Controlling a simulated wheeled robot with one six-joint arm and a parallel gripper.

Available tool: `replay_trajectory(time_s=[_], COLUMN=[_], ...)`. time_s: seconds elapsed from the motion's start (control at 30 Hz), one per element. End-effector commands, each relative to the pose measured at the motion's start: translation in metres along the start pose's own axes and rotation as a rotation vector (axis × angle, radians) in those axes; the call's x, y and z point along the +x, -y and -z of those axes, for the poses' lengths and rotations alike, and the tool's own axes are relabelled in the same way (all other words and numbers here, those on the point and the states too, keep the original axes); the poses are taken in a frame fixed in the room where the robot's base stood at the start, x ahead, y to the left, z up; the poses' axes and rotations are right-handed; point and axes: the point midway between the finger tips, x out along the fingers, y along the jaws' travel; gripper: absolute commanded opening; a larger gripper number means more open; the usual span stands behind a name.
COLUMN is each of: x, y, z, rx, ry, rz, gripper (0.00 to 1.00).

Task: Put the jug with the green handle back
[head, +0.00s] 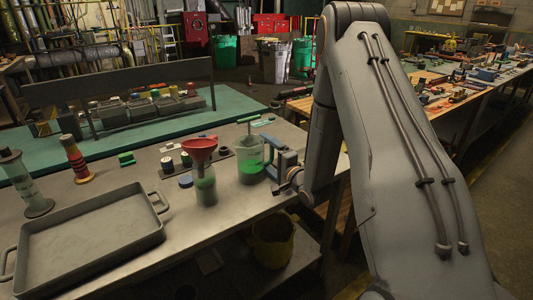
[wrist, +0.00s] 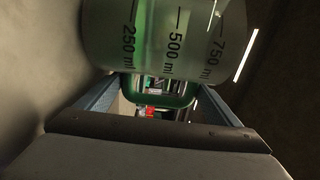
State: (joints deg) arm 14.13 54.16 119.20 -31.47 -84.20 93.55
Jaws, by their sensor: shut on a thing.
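The jug (head: 249,165) is clear, with green at its lower part and a thin rod standing up out of it. It is upright near the right end of the grey table (head: 180,243). I cannot tell whether its base touches the table. My gripper (head: 284,165) is on its right side. In the wrist view the jug (wrist: 165,35) shows black ml marks, and its green handle (wrist: 160,101) lies between the two blue fingers of my gripper (wrist: 157,100), which is shut on it. My arm's links hide the table's far right part.
A bottle (head: 205,190) with a red funnel (head: 202,148) stands close to the jug's left. Small jars (head: 168,163) stand behind it. A large grey tray (head: 90,274) fills the front left. A striped red column (head: 75,160) stands at left. A yellow bucket (head: 273,243) is below the table.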

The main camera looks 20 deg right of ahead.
Motion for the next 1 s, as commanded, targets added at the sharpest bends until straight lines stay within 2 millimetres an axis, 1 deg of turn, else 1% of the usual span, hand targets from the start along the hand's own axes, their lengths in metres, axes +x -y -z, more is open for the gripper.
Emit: replay_trajectory(time_s=[0.23,0.37,0.4,0.47,0.77,0.87,1.0], x=[0.000,0.001,0.000,0.000,0.000,0.000,-0.017], y=[0.001,-0.003,-0.003,-0.003,-0.003,0.001,-0.001], z=[0.000,0.000,0.000,0.000,0.000,0.000,0.001], rx=[-0.001,0.000,0.000,0.000,0.000,0.000,0.000], ry=[0.000,0.000,0.000,0.000,0.000,0.000,-0.001], rz=[0.003,0.003,0.001,0.001,0.000,0.000,-0.001], gripper=[0.36,0.36,0.92,1.00,1.00,1.00,1.00])
